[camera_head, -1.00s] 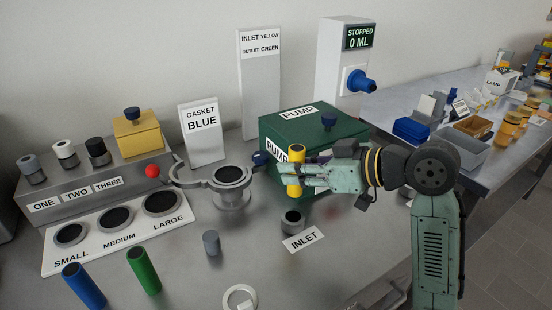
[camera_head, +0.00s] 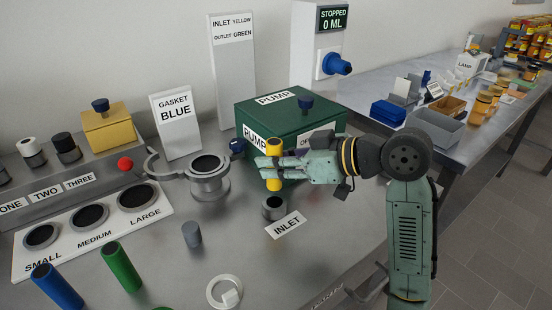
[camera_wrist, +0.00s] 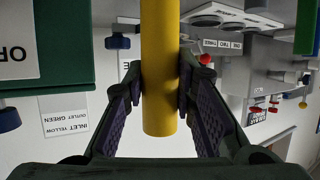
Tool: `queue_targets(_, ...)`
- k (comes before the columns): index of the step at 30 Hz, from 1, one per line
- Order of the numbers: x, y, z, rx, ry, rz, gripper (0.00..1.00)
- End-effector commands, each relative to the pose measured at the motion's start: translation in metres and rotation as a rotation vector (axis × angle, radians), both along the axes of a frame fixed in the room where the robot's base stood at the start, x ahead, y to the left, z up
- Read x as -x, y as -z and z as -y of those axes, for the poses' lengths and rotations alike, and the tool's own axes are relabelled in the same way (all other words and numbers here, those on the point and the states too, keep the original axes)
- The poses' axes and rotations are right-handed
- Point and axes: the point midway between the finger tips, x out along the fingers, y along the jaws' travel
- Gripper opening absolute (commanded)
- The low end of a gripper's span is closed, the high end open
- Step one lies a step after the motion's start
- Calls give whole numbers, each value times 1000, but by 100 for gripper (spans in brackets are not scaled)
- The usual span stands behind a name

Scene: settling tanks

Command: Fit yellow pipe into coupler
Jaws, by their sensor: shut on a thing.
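The yellow pipe (camera_head: 274,150) stands upright in my gripper (camera_head: 272,169). In the wrist view the yellow pipe (camera_wrist: 160,75) sits between the two fingers of my gripper (camera_wrist: 160,90), which are shut on it. The coupler (camera_head: 274,208) is a short grey ring with a dark opening, on the bench beside the INLET label (camera_head: 286,225). The pipe's lower end appears just above the coupler and close over its opening. I cannot tell the exact gap. The coupler is not visible in the wrist view.
The green pump box (camera_head: 290,122) stands just behind the pipe. A grey flanged cup (camera_head: 208,176) stands to the left. Blue (camera_head: 57,287) and green (camera_head: 121,266) pipes stand front left. A small grey cylinder (camera_head: 192,235) and a white ring (camera_head: 223,290) are in front.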

Motion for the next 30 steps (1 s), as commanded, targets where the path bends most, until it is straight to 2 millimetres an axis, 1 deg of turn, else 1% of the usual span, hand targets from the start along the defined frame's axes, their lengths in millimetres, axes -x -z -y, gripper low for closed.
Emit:
queue_targets(1,0,10,0,-1,-1,0,0)
queue_targets(3,0,17,0,-1,-1,0,0)
queue_targets(9,0,31,0,-1,-1,1,0)
queue_targets(13,0,34,0,0,0,1,0)
queue_targets(30,0,34,-1,-2,-1,1,0)
